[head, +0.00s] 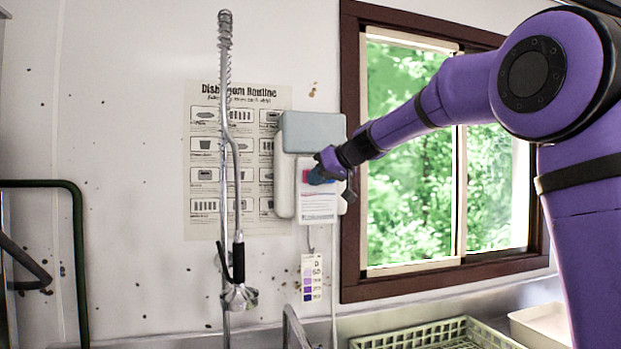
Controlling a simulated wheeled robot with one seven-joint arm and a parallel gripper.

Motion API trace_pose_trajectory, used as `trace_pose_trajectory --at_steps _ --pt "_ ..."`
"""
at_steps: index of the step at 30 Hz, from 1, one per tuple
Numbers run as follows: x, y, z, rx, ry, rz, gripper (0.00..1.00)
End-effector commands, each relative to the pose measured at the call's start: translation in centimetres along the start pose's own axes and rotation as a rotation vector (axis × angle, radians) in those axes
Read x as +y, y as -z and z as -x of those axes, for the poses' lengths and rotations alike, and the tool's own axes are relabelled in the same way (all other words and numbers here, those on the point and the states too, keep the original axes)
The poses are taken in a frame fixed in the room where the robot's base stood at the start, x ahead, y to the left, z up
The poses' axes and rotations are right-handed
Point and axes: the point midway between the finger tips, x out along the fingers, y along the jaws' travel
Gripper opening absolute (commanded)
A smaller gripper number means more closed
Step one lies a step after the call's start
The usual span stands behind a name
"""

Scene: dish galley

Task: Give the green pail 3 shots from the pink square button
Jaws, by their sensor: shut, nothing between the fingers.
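A wall dispenser (311,134) with a grey-blue top and pale body hangs between the poster and the window. A white label card (317,206) is on its front. A small patch of pink (306,174) shows at the top of the card beside my fingers; I cannot tell whether it is the square button, as my gripper covers much of that spot. My gripper (318,174) is shut and empty, at the dispenser's front; whether it touches is not clear. The green pail is not in view.
A spring-hose tap (239,296) stands left of the dispenser, before a poster (203,160). A colour strip (312,278) hangs below the dispenser. A pale green rack (380,342) and a cream tray (540,325) sit at lower right. A dark green tube frame (80,250) is at left.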

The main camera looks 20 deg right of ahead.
Motion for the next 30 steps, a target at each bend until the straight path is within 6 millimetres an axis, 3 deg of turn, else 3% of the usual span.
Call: trace_pose_trajectory --at_steps 30 --pt "0.5 0.54 -0.68 0.001 0.0 0.001 0.0"
